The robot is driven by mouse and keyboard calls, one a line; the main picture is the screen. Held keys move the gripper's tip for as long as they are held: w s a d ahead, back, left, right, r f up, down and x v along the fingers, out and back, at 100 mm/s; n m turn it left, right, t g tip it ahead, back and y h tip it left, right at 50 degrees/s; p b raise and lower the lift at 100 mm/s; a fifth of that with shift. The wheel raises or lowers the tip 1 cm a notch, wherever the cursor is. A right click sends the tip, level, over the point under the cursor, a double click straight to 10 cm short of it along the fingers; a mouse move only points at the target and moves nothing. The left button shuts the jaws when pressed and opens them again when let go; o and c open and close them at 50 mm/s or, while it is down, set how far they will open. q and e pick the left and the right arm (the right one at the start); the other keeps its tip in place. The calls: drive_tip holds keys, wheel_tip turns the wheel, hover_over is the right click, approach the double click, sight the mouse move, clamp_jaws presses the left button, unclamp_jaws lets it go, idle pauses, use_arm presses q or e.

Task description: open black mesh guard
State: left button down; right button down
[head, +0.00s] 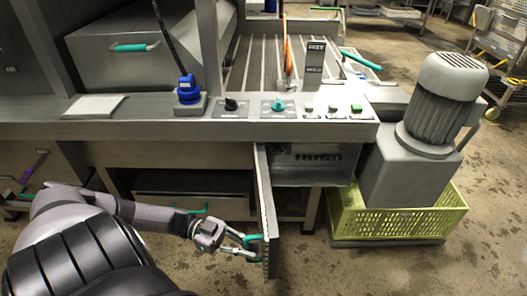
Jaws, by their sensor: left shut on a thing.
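The mesh guard (267,205) is a thin, dark grey panel below the front of the control ledge, seen nearly edge-on. It stands swung out toward me, away from the machine's front. A teal handle (254,238) sits on its left face near the lower front edge. My left gripper (247,245) reaches in from the left and is shut on this handle. The mesh face is too foreshortened to make out clearly. To the right of the panel, an open bay (310,165) shows under the ledge. My right gripper is not in view.
The control ledge (240,131) with knobs and buttons runs above the guard. A lower drawer (165,183) with a teal handle lies behind my left arm. A yellow-green crate (395,222) under a grey motor (443,95) stands at right. Bare floor lies in front.

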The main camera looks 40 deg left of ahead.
use_arm(q)
drive_tip(key=shift+s+a, duration=0.3)
drive_tip(key=shift+a, duration=0.05)
drive_tip(key=c, duration=1.9)
unclamp_jaws()
drive_tip(key=shift+c, duration=0.2)
drive_tip(key=v, duration=1.2)
